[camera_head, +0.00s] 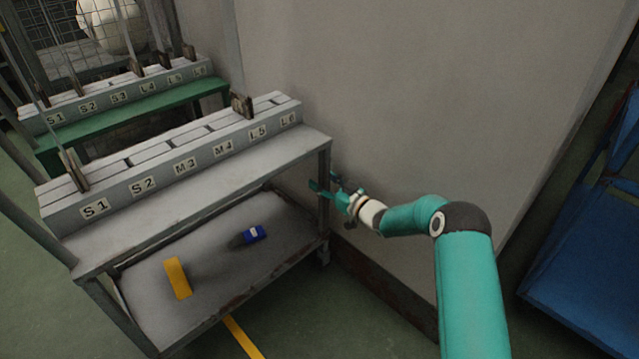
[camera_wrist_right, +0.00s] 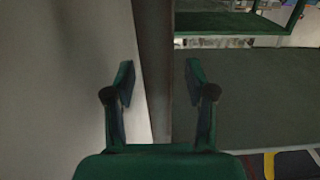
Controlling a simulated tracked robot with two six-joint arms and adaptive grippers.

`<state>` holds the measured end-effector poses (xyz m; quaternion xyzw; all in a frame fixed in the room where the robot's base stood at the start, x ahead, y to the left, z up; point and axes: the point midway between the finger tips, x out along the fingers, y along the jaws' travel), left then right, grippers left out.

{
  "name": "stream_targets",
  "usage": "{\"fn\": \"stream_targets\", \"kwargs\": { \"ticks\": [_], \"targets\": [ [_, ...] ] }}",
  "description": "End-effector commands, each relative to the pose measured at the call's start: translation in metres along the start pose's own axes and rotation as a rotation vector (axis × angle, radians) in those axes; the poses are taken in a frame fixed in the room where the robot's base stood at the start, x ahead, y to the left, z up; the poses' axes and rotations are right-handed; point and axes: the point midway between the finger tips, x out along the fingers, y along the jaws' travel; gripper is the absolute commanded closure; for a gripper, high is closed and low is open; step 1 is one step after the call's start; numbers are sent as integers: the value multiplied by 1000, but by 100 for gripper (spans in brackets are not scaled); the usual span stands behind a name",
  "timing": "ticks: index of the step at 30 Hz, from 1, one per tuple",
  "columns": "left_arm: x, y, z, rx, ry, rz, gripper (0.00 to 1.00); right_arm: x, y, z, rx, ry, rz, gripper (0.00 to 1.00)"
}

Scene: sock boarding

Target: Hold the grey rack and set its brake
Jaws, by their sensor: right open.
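The grey rack (camera_head: 200,220) stands left of centre in the head view, with a labelled row of slots (S1 to L6) on top and a lower shelf. My right gripper (camera_head: 326,187) is open beside the rack's right front post (camera_head: 325,215). In the right wrist view my right gripper (camera_wrist_right: 158,82) has its fingers spread, and an upright post (camera_wrist_right: 155,60) shows in the gap between them. Neither finger visibly touches the post, and I cannot tell how deep it sits. A dark caster (camera_head: 322,256) shows under that corner; its brake is too small to make out. My left gripper is not in view.
A blue item (camera_head: 254,234) and a yellow block (camera_head: 178,278) lie on the lower shelf. A green rack (camera_head: 135,108) stands behind. A beige wall (camera_head: 400,90) is close to the right gripper. A blue rack (camera_head: 580,270) stands at the right.

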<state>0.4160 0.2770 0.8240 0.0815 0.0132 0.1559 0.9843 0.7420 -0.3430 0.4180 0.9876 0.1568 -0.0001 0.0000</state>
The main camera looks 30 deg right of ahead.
Motion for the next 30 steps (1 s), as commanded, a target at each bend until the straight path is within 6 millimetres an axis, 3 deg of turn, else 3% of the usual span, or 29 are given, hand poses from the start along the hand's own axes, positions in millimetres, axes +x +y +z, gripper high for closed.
{"fn": "stream_targets", "kwargs": {
  "ticks": [7,17,25,30],
  "targets": [
    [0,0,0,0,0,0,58,1,0,0,0,0,0,45],
    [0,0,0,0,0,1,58,1,0,0,0,0,-1,100],
    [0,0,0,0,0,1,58,1,-1,0,0,0,-2,100],
    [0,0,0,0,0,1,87,1,-1,0,0,0,-3,100]
  ]
}}
